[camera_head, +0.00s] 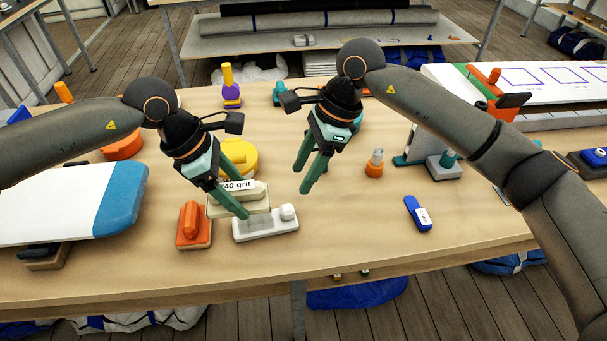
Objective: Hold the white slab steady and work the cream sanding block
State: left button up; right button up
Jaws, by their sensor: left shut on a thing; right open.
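The cream sanding block (258,203), labelled "40 grit", is at the middle front of the table. My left gripper (243,205) is shut on it from above, one finger in front of its near side; the other finger is mostly hidden. The white slab (262,227) lies flat just in front of and partly under the block in the picture; I cannot tell whether they touch. The slab has a grey upper patch and a white knob (288,212) at its right end. My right gripper (302,180) is open and empty, above the table behind and right of the knob.
An orange block (193,226) stands close left of the slab. A yellow round thing (240,157) is behind the block. A large white and blue board (75,203) fills the left. Table between slab and blue piece is clear.

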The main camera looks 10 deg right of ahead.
aim_at(289, 207)
jog(key=x, duration=0.9)
jog(key=shift+s, duration=0.4)
grip_shut()
jog(key=shift+d, duration=0.1)
dwell(2.3)
jog(key=shift+o, duration=0.7)
grip_release()
grip_shut()
dwell(0.3)
